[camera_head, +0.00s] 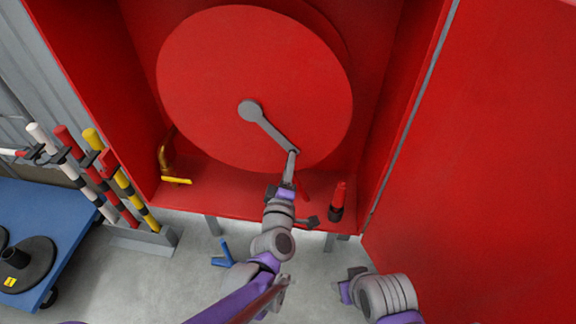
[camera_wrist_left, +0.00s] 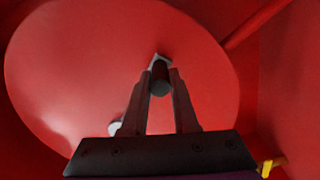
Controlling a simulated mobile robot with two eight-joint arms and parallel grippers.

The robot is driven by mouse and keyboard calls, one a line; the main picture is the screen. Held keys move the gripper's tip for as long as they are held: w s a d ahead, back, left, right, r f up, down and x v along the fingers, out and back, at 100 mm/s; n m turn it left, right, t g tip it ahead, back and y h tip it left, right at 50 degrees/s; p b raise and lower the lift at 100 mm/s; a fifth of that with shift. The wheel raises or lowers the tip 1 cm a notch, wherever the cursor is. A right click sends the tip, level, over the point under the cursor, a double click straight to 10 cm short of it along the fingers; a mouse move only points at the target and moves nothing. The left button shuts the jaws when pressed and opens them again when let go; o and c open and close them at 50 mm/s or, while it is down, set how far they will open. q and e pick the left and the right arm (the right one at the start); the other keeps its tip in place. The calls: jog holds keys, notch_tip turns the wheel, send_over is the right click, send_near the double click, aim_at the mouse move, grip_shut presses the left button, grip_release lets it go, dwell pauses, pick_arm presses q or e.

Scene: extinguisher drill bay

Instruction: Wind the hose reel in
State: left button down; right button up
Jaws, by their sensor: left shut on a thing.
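The hose reel (camera_head: 215,75) is a large red disc inside an open red cabinet. A grey crank arm (camera_head: 270,130) runs from its hub (camera_head: 249,110) down and right to a handle that sticks out near the rim. My left gripper (camera_head: 290,175) is shut on the crank handle; in the left wrist view the dark round handle (camera_wrist_left: 160,78) sits between the two fingers. The reel also fills the left wrist view (camera_wrist_left: 65,80). My right arm's grey wrist (camera_head: 385,295) is low at the right, apart from the reel; its jaw state is unclear.
A yellow-handled valve (camera_head: 176,180) and a red-and-black nozzle-like piece (camera_head: 337,202) are on the cabinet floor. The open red door (camera_head: 480,170) fills the right. Striped poles (camera_head: 120,185) and a blue cart (camera_head: 70,225) stand left. A blue object (camera_head: 222,258) is below the cabinet.

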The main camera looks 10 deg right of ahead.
dwell(0.3)
pick_arm(q)
jog(key=c, duration=0.7)
grip_release()
jog(key=v, duration=1)
jog(key=shift+s+a+r, duration=0.1)
jog(key=shift+s+a, duration=0.05)
jog(key=shift+s, duration=0.25)
